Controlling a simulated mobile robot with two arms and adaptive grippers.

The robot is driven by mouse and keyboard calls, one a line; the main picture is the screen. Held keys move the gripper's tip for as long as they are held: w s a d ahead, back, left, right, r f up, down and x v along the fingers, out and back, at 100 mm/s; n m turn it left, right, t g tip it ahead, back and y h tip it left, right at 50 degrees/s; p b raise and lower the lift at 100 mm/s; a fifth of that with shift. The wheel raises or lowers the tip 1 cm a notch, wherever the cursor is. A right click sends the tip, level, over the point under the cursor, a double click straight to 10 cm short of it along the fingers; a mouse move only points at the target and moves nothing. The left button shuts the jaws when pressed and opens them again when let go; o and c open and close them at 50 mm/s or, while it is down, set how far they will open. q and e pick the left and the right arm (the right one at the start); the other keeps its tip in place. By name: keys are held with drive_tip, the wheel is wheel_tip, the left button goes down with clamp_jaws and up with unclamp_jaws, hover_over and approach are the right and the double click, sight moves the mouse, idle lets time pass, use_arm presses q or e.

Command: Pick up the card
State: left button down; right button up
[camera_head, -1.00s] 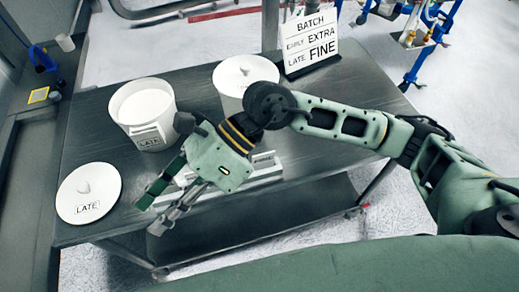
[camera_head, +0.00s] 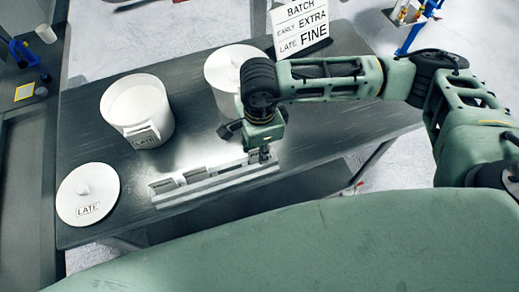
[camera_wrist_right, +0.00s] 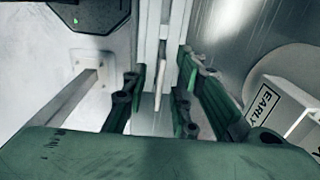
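A pale card rack (camera_head: 215,186) lies along the table's front edge, with several small grey cards standing in it; one card (camera_head: 195,175) shows near its middle. My right gripper (camera_head: 264,158) points down over the rack's right end. In the right wrist view the fingers of this gripper (camera_wrist_right: 160,95) are open, one on each side of a thin pale upright edge (camera_wrist_right: 163,82), which looks like a card seen edge-on. Gaps show on both sides of it. The card's face and its lettering are hidden. My left gripper is not in view.
An open white tub (camera_head: 137,112) labelled LATE stands behind the rack, and its lid (camera_head: 88,194) lies at the table's left. A BATCH sign (camera_head: 300,27) stands at the back.

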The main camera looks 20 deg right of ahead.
drive_tip(key=shift+f, duration=0.75)
drive_tip(key=shift+c, duration=0.5)
clamp_jaws()
drive_tip(key=shift+r, duration=0.1)
